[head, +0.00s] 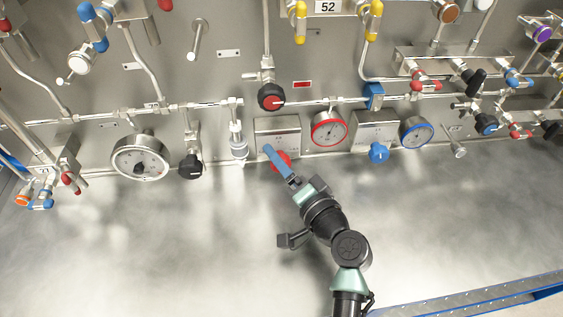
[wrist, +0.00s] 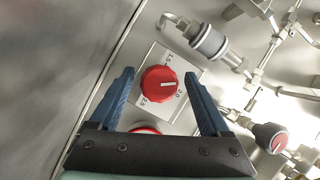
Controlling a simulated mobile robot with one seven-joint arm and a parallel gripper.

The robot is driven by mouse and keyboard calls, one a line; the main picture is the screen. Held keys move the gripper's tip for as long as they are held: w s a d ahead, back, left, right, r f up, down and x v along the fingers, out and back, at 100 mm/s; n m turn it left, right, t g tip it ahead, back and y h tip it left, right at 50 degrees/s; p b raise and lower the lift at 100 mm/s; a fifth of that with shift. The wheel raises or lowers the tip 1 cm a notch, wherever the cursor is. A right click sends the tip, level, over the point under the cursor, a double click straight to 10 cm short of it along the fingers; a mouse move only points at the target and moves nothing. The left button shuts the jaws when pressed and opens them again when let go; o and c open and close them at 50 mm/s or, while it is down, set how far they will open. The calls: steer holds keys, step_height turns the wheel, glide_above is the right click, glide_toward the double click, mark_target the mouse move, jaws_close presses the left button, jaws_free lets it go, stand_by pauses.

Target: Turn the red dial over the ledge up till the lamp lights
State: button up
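The red dial (wrist: 159,83) sits on a pale plate (wrist: 182,57) with small printed numbers. Its white pointer line points right in the wrist view. In the head view the red dial (head: 284,162) is partly hidden behind my gripper (head: 268,150), low on the panel just above the ledge (head: 220,220). My gripper (wrist: 158,74) is open and empty, with one blue finger on each side of the dial in the wrist view. I see no finger touching the dial; how deep they reach I cannot tell. I cannot make out a lit lamp.
A red-rimmed gauge (head: 328,130) and a blue knob (head: 378,153) are to the right. Another red knob (head: 271,97) is above, on a pipe. A metal cylinder (head: 238,140) and a black knob (head: 190,166) are to the left. The ledge in front is clear.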

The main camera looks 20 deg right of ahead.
steer(key=s, duration=0.4)
steer(key=s+d+r+b, duration=0.1)
steer(key=s, duration=0.3)
steer(key=s+b, duration=0.1)
steer(key=s, duration=0.3)
steer(key=shift+s+d+r, duration=0.2)
steer(key=shift+s+d, duration=0.1)
steer(key=shift+s, duration=0.1)
steer(key=shift+s+f, duration=0.1)
